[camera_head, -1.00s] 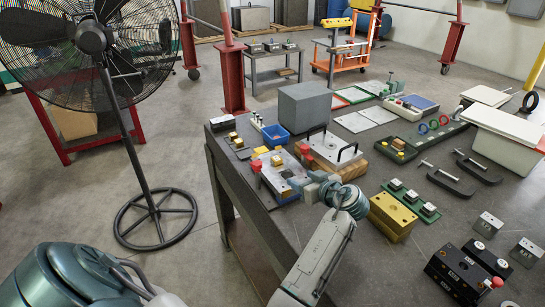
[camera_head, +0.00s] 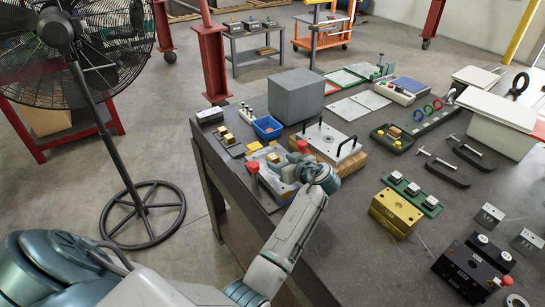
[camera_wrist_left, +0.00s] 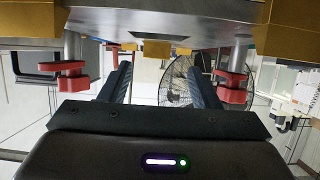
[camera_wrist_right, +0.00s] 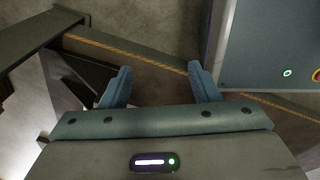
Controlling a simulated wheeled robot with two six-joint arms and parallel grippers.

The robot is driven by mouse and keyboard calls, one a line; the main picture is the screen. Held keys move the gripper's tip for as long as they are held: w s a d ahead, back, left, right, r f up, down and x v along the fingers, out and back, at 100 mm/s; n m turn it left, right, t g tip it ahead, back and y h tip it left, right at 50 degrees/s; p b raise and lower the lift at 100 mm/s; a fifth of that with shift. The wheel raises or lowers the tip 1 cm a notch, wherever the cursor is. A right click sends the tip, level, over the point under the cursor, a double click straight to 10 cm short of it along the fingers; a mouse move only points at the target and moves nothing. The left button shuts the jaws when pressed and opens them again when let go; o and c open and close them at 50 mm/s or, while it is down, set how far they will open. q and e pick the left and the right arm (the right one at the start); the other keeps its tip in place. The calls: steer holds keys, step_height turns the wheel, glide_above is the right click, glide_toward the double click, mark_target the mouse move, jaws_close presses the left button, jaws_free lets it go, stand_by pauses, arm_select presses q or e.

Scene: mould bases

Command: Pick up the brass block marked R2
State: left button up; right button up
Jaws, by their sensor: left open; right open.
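Several small brass blocks stand at the table's left end. One brass block (camera_head: 273,157) sits on the light mould plate (camera_head: 267,179), and another brass block (camera_head: 229,138) stands on a dark plate farther back. No R2 mark is readable. My left gripper (camera_head: 290,172) is low over the mould plate, partly hidden by its own wrist. In the left wrist view, which appears upside down, its fingers (camera_wrist_left: 160,70) are apart and empty, and a brass block (camera_wrist_left: 157,49) shows beyond them. My right gripper (camera_wrist_right: 160,72) is open and empty over the floor, outside the head view.
Red-knobbed posts (camera_head: 252,167) flank my left gripper. A handled mould plate (camera_head: 325,141) on brown blocks, a blue bin (camera_head: 267,127) and a grey block (camera_head: 296,95) stand behind. A large gold block (camera_head: 397,211) is to the right, with bare table in front.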

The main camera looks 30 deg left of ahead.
mark_target(274, 157)
arm_select(q)
steer(key=p+x, duration=0.3)
steer(key=x, duration=0.1)
steer(key=shift+w+r, duration=0.25)
steer(key=shift+r, duration=0.05)
steer(key=shift+w+a+f, duration=0.1)
steer(key=shift+a+f, duration=0.2)
steer(key=shift+a, duration=0.1)
arm_select(e)
steer(key=r, duration=0.1)
steer(key=a+r, duration=0.1)
steer(key=r, duration=0.1)
steer(key=shift+w+a+r, duration=0.1)
steer(key=shift+a+r, duration=0.1)
steer(key=shift+a, duration=0.1)
arm_select(q)
jaws_close()
arm_select(e)
steer(key=shift+d, duration=0.4)
